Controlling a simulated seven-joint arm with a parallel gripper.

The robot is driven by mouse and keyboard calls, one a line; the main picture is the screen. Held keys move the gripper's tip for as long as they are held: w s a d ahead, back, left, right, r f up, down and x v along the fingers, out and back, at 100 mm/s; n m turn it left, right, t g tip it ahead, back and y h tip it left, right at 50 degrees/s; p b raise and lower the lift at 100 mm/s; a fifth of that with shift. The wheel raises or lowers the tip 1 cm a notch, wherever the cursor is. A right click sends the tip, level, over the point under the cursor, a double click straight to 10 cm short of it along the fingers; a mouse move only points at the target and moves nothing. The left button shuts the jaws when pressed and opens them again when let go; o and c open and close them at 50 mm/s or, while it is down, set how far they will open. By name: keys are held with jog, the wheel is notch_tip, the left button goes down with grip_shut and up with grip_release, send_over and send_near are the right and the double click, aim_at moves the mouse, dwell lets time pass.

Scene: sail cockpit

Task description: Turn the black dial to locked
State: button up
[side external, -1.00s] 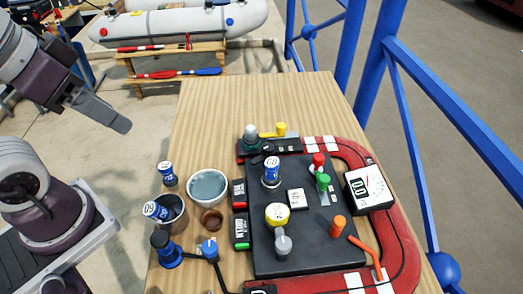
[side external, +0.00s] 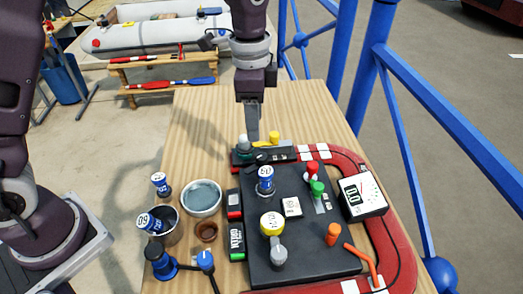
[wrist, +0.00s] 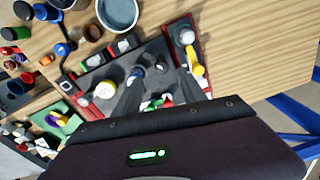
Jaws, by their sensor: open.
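A black panel (side external: 293,240) lies on the wooden table and carries several knobs. I cannot tell for sure which part is the black dial, nor read a locked mark. A black-topped round part with a blue base (side external: 157,262) stands at the table's front left. On the panel are a blue knob with a white top (side external: 265,180), a yellow knob with a white top (side external: 271,222) and a grey knob (side external: 279,256). My gripper (side external: 252,139) points down over the panel's far end. In the wrist view, its fingers (wrist: 158,92) are apart, with nothing seen held between them.
A dark strip at the panel's far end bears a yellow lever (side external: 272,139). A white gauge box (side external: 362,194) is on the right. A bowl (side external: 201,198) and a cup (side external: 163,226) stand on the left. Blue rails (side external: 445,130) run along the right. The table's far part is clear.

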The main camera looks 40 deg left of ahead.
aim_at(262, 156)
jog(key=shift+m, duration=0.4)
jog(key=f, duration=0.6)
jog(key=w+d+f, duration=0.1)
jog(key=f, duration=0.2)
jog(key=shift+f, duration=0.35)
jog(key=shift+c, duration=0.2)
grip_shut()
